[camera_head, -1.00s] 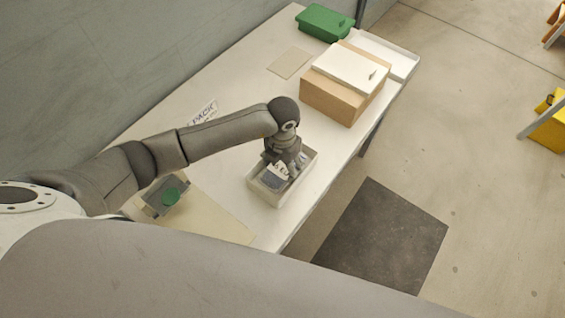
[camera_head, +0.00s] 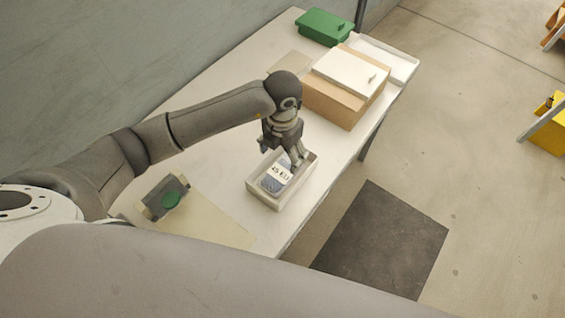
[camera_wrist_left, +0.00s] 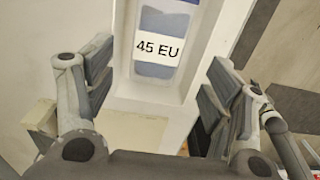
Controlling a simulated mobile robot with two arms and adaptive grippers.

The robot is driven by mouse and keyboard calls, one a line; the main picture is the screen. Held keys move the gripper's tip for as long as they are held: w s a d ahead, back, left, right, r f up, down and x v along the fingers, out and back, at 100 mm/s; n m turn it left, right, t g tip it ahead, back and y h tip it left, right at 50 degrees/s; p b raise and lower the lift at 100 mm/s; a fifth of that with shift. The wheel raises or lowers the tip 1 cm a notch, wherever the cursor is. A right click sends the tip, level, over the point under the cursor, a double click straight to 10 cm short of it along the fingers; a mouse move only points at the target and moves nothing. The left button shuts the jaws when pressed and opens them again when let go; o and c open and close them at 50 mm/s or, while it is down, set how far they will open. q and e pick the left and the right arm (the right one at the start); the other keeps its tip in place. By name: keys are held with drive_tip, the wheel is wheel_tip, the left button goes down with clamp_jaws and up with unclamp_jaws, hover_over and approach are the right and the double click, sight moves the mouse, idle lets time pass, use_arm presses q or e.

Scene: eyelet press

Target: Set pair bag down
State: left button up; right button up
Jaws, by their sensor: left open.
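The pair bag (camera_head: 274,184), a grey-blue bag with a white label, lies in a light open tray (camera_head: 262,198) on the table. The label reads "45 EU" in the left wrist view, where the bag (camera_wrist_left: 155,71) lies between and beyond the fingers. My left gripper (camera_head: 282,157) is above the far end of the tray, apart from the bag. Its fingers stand wide open and empty in the left wrist view (camera_wrist_left: 158,100). My right gripper is not in view.
A cardboard box (camera_head: 335,104) with a white lid-like piece (camera_head: 345,69) on top stands behind the tray. A green case (camera_head: 324,25) is at the far end. A grey device with a green disc (camera_head: 170,198) sits at left on a beige mat (camera_head: 225,228).

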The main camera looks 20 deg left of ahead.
use_arm(q)
wheel_tip(320, 180, up, 5)
drive_tip(key=shift+r+b, duration=0.1)
drive_tip(key=shift+b, duration=0.2)
idle(0.4)
